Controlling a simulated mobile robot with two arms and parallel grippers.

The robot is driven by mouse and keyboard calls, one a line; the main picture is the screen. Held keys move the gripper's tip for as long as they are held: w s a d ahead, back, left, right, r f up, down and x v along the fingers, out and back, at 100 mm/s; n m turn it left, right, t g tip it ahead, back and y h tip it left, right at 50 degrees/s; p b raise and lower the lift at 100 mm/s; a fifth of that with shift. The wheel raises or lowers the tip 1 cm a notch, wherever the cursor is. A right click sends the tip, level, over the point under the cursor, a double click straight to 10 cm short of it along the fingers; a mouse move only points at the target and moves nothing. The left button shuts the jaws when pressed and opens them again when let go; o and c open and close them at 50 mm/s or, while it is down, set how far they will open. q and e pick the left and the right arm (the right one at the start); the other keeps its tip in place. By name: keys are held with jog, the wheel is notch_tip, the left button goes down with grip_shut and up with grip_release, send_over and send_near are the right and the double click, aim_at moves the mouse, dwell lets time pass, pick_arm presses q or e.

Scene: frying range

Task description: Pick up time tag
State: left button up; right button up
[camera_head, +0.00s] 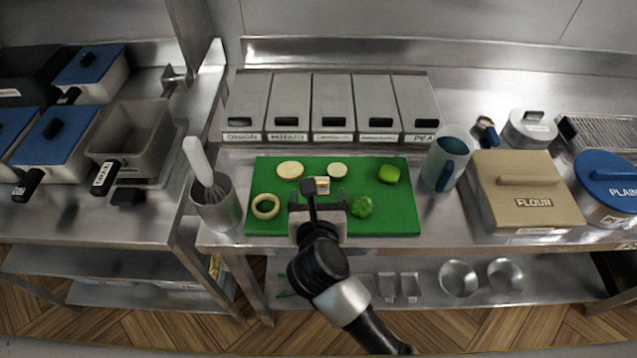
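A small block with white and yellow faces (322,184), which may be the time tag, shows over the green cutting board (400,222). Any writing on it is too small to read. One arm of mine enters from the bottom right; I take it to be the right one. Its gripper (310,188) is over the middle of the board, with its dark tip beside or touching the small block. I cannot tell whether the fingers are closed on it. My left gripper is not in view.
Vegetable slices, a ring and green pieces lie on the board. Several labelled grey bins (332,105) stand behind it. A whisk pot (216,208) stands left, a jug (448,157) and flour box (523,190) right. Blue-lidded pans (52,140) occupy the left counter.

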aim_at(318, 182)
jog(key=shift+a+f+g, duration=0.2)
jog(key=shift+f+g, duration=0.2)
jog(key=p+x, duration=0.1)
jog(key=x, duration=0.4)
jog(key=shift+w+f, duration=0.1)
jog(key=shift+f, duration=0.15)
jog(key=shift+w+d+f, duration=0.15)
jog(key=shift+w+f, duration=0.1)
jog(key=shift+w, duration=0.3)
jog(key=x, duration=0.2)
jog(key=p+x, duration=0.1)
jog(key=x, duration=0.1)
jog(key=shift+d+f, duration=0.1)
jog(key=shift+f, duration=0.2)
jog(key=shift+s, duration=0.1)
jog(key=shift+c, duration=0.2)
jog(key=c, duration=1)
